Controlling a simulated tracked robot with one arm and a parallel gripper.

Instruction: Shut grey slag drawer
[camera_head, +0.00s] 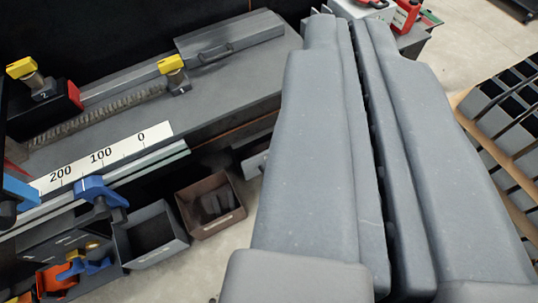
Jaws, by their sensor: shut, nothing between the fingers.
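A grey open-topped drawer (150,236) juts out below the bench front at lower left. Its inside looks dark and empty. Beside it to the right, a brown drawer (211,205) also stands out and holds several dark lumps. I cannot tell for sure which of them is the slag drawer; the grey one matches by colour. My gripper (346,20) fills the right half of the view, its two long grey fingers shut with nothing between them. It lies to the right of both drawers, apart from them in the picture, and hides the bench's right end.
The bench (215,100) carries a rail with yellow-knobbed clamps (172,65) and a white scale strip (100,158). A blue clamp (100,190) sits on the front rail. Orange and blue items (75,270) lie at lower left. A rack (505,110) stands at right. Floor shows between.

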